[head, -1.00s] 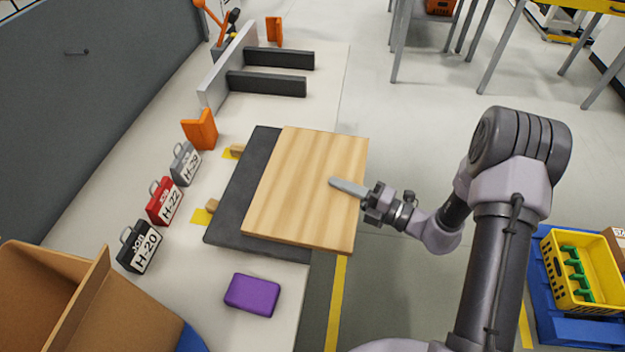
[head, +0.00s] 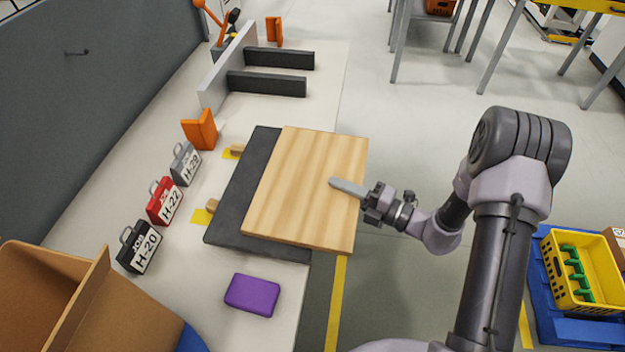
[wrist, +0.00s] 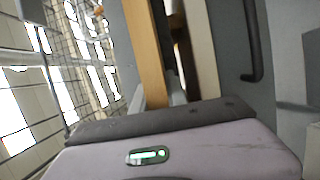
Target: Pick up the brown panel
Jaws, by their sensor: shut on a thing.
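The panel (head: 305,190) is a light brown wooden board with a striped grain. It lies over a dark grey mat (head: 230,205) on the white bench, with its right side out past the bench edge. My gripper (head: 347,188) is at the panel's right edge, with one finger lying over its top face. In the wrist view the panel shows edge-on as a tan strip (wrist: 147,50) between the fingers, and my gripper (wrist: 158,100) is shut on it. The lower finger is hidden under the panel in the head view.
A purple block (head: 252,294) lies in front of the mat. A grey fence (head: 228,68) with dark bars is behind. A cardboard box (head: 60,300) is at front left.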

